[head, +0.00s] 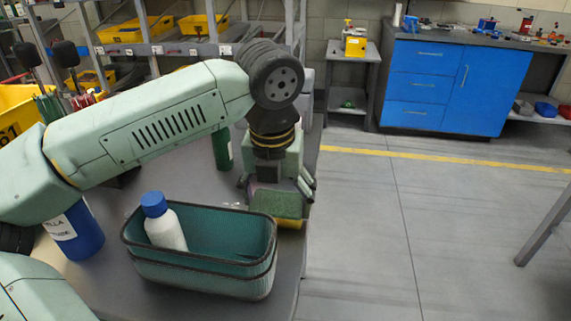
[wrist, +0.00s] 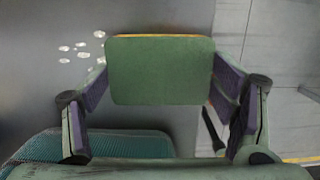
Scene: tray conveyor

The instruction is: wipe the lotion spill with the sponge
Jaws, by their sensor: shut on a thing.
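My gripper (head: 283,190) is shut on the sponge (head: 275,203), which has a green face and a yellow layer. In the wrist view the sponge (wrist: 160,70) sits between the two fingers, its green face toward the camera. The lotion spill (wrist: 82,47) shows in the wrist view as several small whitish drops on the dark table, left of the sponge. In the head view I cannot make the spill out. The sponge is near the table's right edge, just behind the teal basket; whether it touches the table is unclear.
A teal basket (head: 200,272) holding a white bottle with a blue cap (head: 165,224) stands in front of the gripper. A blue container (head: 75,232) and a green bottle (head: 222,150) stand on the table (head: 112,213). Open floor lies to the right.

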